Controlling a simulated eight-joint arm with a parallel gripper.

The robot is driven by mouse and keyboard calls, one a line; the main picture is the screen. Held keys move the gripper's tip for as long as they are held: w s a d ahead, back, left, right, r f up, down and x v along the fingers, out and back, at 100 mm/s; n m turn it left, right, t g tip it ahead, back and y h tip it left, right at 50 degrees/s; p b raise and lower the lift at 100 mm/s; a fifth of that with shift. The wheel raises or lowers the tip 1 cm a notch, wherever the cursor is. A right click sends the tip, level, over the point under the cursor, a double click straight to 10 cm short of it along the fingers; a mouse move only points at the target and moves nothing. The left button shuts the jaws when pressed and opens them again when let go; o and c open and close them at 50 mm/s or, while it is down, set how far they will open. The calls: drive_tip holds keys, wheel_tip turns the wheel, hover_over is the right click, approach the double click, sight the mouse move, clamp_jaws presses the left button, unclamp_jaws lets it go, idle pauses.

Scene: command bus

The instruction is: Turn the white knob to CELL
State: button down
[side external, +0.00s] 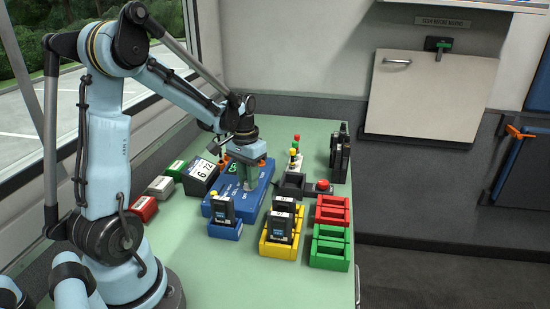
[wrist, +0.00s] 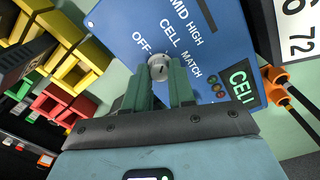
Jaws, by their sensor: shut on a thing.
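The blue panel (side external: 262,186) lies on the green table under my gripper (side external: 248,184). In the wrist view the white knob (wrist: 158,66) sits on the panel (wrist: 120,30) between my two green fingertips (wrist: 159,74), which are shut on it. The labels OFF, CELL, MATCH, MID and HIGH stand around the knob. A dark mark shows on its face, but I cannot tell surely which label it points to. In the side view my gripper hides the knob.
A sign reading 6.72 (side external: 202,174) stands left of the panel. Blue (side external: 226,232), yellow (side external: 270,247), red (side external: 333,208) and green (side external: 330,247) holders stand at the front and right, some with dark devices. An orange connector (wrist: 276,82) is at the panel's edge.

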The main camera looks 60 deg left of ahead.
drive_tip(key=shift+m, duration=0.6)
drive_tip(key=c, duration=0.9)
unclamp_jaws()
drive_tip(key=shift+c, duration=0.2)
drive_tip(key=shift+r, duration=0.15)
wheel_tip(320, 180, up, 12)
drive_tip(key=shift+a, duration=0.15)
drive_tip(key=s+d+f+m+t, duration=0.1)
drive_tip(key=d+t, duration=0.1)
drive_tip(key=d, duration=0.4)
drive_tip(key=s+d+f+t, duration=0.1)
drive_tip(key=d+t, duration=0.1)
drive_tip(key=d, duration=0.4)
drive_tip(key=s+d+f+m+t, duration=0.1)
drive_tip(key=d+t, duration=0.2)
drive_tip(key=d, duration=0.3)
drive_tip(key=shift+s+d+f+m, duration=0.3)
drive_tip(key=shift+s, duration=0.05)
